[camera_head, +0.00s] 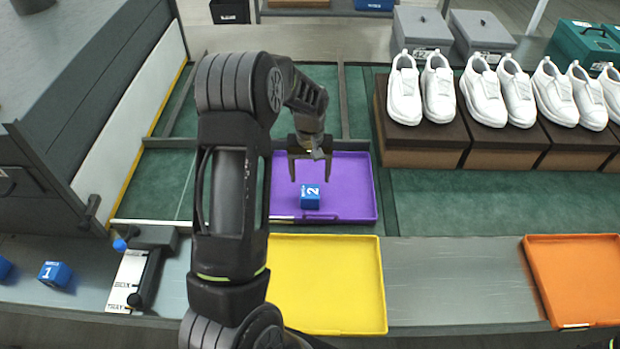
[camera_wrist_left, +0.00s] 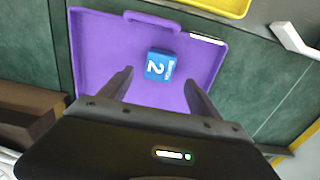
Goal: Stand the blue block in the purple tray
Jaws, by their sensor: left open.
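The purple tray (camera_head: 352,180) lies on the green surface in the middle of the head view. A blue block (camera_head: 310,197) marked 2 is in the tray, near its front side. My left gripper (camera_head: 309,178) is above the tray, open, with its fingers apart and pointing down toward the block. In the left wrist view the block (camera_wrist_left: 160,65) lies beyond the fingertips, roughly between their lines, with bare tray floor (camera_wrist_left: 110,50) around it. The left gripper (camera_wrist_left: 158,76) holds nothing. My right gripper does not show.
A yellow tray (camera_head: 335,285) lies directly in front of the purple one, and an orange tray (camera_head: 580,280) is at the right. White shoes (camera_head: 404,90) stand on brown boxes (camera_head: 425,145) at the back right. A white-and-black device (camera_head: 133,278) is at the left.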

